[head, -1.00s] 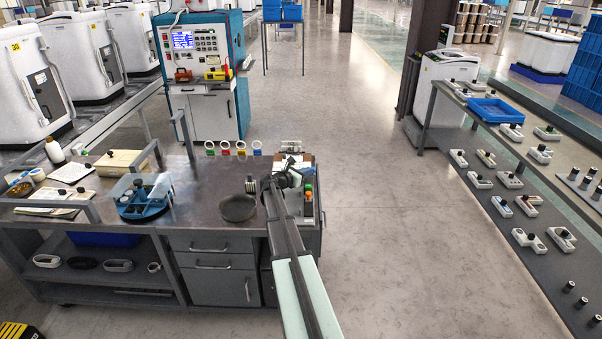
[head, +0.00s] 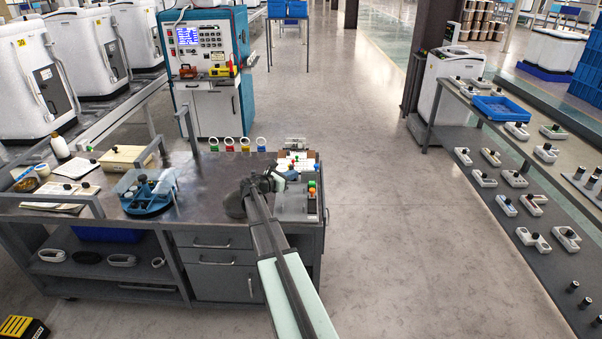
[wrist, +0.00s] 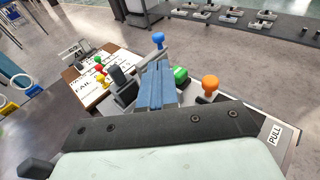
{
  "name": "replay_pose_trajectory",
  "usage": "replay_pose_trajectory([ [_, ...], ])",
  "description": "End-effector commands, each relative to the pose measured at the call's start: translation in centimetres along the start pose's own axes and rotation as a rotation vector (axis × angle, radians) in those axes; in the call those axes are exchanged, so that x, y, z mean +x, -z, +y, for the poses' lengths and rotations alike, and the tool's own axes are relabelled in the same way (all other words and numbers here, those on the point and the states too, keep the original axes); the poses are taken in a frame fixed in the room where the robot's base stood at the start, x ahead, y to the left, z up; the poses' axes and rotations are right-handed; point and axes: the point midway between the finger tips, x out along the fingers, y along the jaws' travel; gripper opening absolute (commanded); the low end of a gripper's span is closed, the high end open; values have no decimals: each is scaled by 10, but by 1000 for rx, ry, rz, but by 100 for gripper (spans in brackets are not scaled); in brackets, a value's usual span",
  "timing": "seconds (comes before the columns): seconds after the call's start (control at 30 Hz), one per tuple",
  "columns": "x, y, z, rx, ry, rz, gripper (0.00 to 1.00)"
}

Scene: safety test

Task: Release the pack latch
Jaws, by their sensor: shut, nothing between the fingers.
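My gripper (wrist: 157,85) shows in the wrist view as blue ribbed fingers pressed together, with nothing between them. In the head view my gripper (head: 282,176) is above the right end of the bench, beside a grey unit (head: 296,206). Around the fingers in the wrist view are a blue knob (wrist: 158,40), a green knob (wrist: 180,75) and an orange knob (wrist: 210,86). A PULL label (wrist: 275,135) is at the right. I cannot tell which part is the pack latch; my wrist bracket hides the near part of the unit.
A clipboard with a FAIL sheet (wrist: 90,80) lies left of the fingers, with small red and yellow knobs close by. A blue round fixture (head: 150,194) stands on the bench (head: 190,222). Several coloured rings line its back edge. The bench middle is mostly clear.

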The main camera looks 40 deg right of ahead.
Motion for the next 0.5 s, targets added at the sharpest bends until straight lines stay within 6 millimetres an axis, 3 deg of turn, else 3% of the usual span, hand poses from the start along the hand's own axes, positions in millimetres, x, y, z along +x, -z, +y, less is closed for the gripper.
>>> replay_pose_trajectory([
  [0.2,-27,0,0,0,-1,0,0],
  [0.5,-34,0,0,0,0,0,0],
])
